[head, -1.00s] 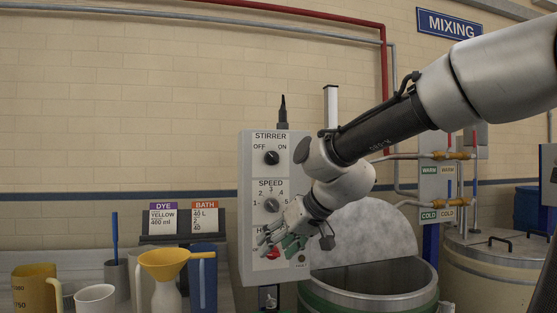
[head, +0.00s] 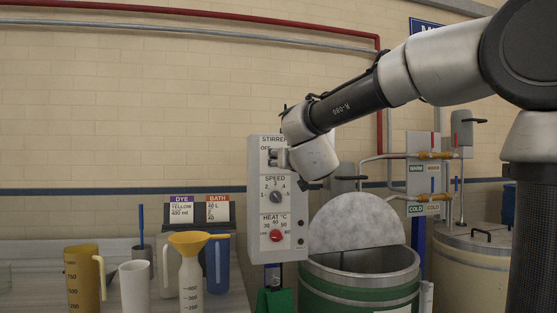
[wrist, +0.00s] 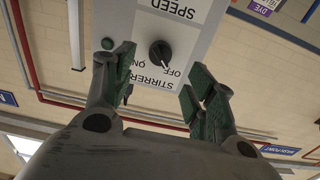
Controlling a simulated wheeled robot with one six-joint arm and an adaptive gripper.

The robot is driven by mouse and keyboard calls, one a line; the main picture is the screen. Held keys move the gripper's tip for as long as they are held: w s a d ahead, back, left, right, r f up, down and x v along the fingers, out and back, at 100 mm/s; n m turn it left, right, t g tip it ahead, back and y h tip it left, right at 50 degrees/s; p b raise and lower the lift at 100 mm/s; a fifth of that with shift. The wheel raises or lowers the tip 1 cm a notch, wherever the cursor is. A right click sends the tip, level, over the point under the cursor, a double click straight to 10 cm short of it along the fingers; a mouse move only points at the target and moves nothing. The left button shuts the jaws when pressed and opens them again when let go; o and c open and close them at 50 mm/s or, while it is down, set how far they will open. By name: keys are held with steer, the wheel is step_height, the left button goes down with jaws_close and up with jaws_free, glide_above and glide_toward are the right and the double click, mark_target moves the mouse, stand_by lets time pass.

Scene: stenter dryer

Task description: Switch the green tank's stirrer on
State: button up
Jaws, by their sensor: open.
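The grey control panel (head: 254,215) stands beside the green tank (head: 340,301), which has a green band and a metal rim. The stirrer knob (wrist: 160,53) is black, below the upside-down SPEED label in the wrist view, with ON and OFF printed beside it. I cannot tell surely where it points. My gripper (wrist: 160,68) is open, one green-padded finger on each side of the knob, apparently apart from it.
Below are the speed knob (head: 276,197) and red heat knob (head: 277,236). A yellow jug (head: 82,285), a white beaker (head: 134,288) and a bottle with a yellow funnel (head: 190,240) stand at left. Valve pipes (head: 425,180) and another tank (head: 470,265) are at right.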

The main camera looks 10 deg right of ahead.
steer(key=w, duration=0.7)
steer(key=shift+w, duration=0.4)
steer(key=c, duration=1)
